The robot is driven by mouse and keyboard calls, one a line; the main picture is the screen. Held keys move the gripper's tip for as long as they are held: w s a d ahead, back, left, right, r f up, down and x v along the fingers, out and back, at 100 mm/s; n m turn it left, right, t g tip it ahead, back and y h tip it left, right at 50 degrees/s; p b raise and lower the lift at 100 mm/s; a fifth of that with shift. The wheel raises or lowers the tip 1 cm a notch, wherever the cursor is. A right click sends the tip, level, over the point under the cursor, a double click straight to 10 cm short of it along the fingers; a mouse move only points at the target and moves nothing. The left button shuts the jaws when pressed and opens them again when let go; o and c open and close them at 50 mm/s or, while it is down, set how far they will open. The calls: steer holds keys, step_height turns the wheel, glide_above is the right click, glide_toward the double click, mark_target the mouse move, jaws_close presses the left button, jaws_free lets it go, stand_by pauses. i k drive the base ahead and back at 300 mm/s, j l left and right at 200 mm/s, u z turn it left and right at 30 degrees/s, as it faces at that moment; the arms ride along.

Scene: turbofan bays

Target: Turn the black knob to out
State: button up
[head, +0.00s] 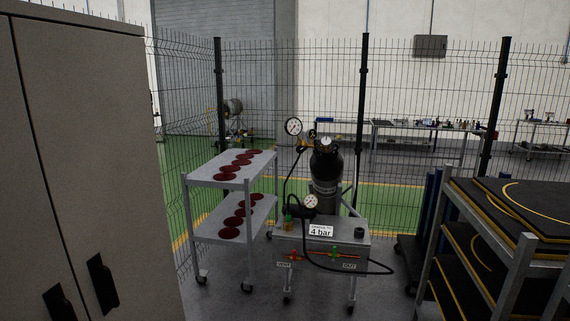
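A grey wheeled cart (283,236) stands in the middle of the head view. A small black knob-like part (359,232) sits at the right of its top; its setting is too small to read. An "OUT" label (349,267) is on the cart's front at the right, and a label that seems to read "VENT" (284,265) is at the left. Two small coloured valve handles (294,257) (334,254) show on the front. A black hose (385,271) loops out at the right. My gripper is not in view.
A black gas cylinder (326,172) with gauges (293,127) stands behind the cart. A "4 bar" sign (320,230) is on it. A shelf trolley (213,184) with red discs stands left, a cabinet (85,150) nearer left, a rack (494,240) right. Floor shows before the cart.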

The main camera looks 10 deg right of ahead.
mark_target(300, 148)
steer(key=i+z, duration=0.15)
steer(key=i, duration=0.45)
steer(key=i+j+u, duration=0.15)
steer(key=i, duration=0.45)
steer(key=i+j+u, duration=0.2)
steer(key=i, duration=0.45)
